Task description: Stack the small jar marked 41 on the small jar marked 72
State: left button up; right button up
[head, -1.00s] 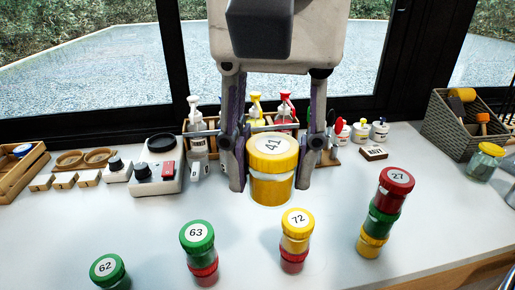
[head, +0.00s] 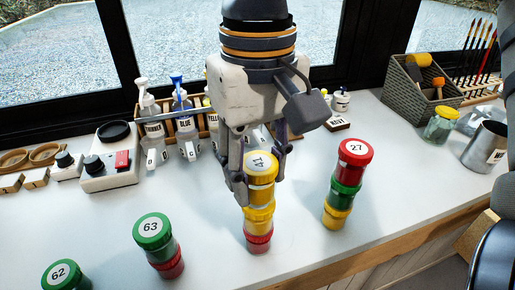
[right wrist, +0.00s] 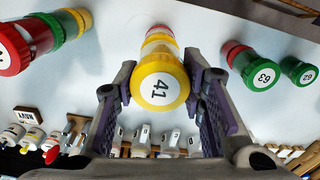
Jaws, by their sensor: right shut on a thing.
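My right gripper (head: 262,172) is shut on the small jar marked 41 (head: 261,163), which has a yellow lid and yellow contents and is upright. In the right wrist view, jar 41 (right wrist: 160,86) sits between the two fingers of the gripper (right wrist: 162,92). Directly under it in the head view is the yellow jar 72 (head: 258,217), standing on a red jar (head: 258,243). The 72 label is hidden by jar 41. The two yellow jars look lined up and touching or nearly so; I cannot tell which. My left gripper is not in view.
A stack topped by red jar 27 (head: 355,150) stands close on the right. Green jar 63 (head: 152,228) on a red jar and green jar 62 (head: 62,275) stand on the left. A bottle rack (head: 208,122) is behind. The white table (head: 205,270) is clear in front.

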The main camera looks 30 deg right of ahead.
jog(key=shift+f, duration=0.65)
dwell(0.3)
jog(key=o, duration=1.2)
jog(key=shift+o, duration=0.2)
